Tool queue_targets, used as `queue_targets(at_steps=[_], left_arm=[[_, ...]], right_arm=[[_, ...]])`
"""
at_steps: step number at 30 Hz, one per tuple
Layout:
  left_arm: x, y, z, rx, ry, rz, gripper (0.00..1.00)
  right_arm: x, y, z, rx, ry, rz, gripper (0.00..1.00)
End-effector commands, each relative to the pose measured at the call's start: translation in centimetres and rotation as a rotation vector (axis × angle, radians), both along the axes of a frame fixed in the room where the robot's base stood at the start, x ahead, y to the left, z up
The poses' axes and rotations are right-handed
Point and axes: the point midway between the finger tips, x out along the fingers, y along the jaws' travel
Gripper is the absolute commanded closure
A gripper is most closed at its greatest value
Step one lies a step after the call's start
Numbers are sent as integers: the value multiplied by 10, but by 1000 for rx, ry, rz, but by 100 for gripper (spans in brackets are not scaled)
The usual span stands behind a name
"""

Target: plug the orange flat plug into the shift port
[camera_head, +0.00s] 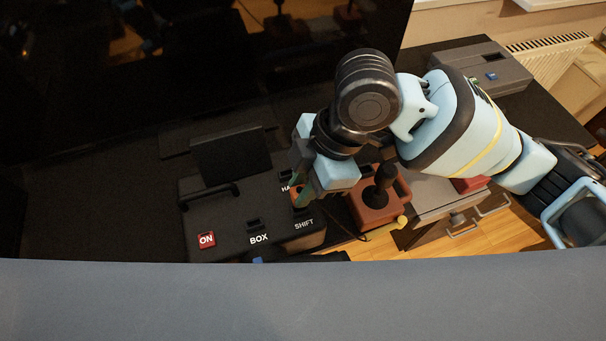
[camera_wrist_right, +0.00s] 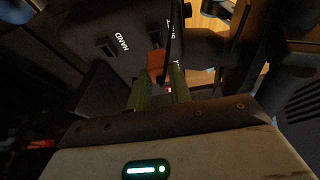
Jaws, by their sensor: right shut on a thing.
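The orange flat plug (camera_head: 298,201) is between the fingers of my right gripper (camera_head: 303,192), just above the black box (camera_head: 215,228). The wrist view shows the orange plug (camera_wrist_right: 156,65) at the tips of the two greenish fingers (camera_wrist_right: 160,88), with a dark cable beside it. The gripper is shut on the plug. The SHIFT label (camera_head: 304,225) is on the box just below the gripper in the head view. The port there is hidden by the gripper and plug, so I cannot tell whether the plug touches it. My left gripper is out of view.
The box also has a red ON switch (camera_head: 207,240) and a BOX port (camera_head: 253,224). A reddish shifter (camera_head: 378,208) with a black stick stands close right of the gripper. A grey case (camera_head: 478,73) sits at the back right. A large dark screen (camera_head: 200,70) rises behind.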

Motion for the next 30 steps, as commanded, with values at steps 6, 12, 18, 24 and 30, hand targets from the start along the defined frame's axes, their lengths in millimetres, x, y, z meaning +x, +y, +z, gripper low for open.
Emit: queue_targets(at_steps=[6, 12, 18, 24, 30], left_arm=[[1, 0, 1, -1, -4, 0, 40], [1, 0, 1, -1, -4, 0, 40], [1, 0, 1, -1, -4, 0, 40], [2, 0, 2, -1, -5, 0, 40], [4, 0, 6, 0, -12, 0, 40]], right_arm=[[0, 0, -4, 0, -1, 0, 100], [0, 0, -3, -1, -1, 0, 100], [0, 0, -3, -1, -2, 1, 100], [0, 0, -3, -1, -2, 1, 100], [0, 0, -2, 0, -2, 0, 100]])
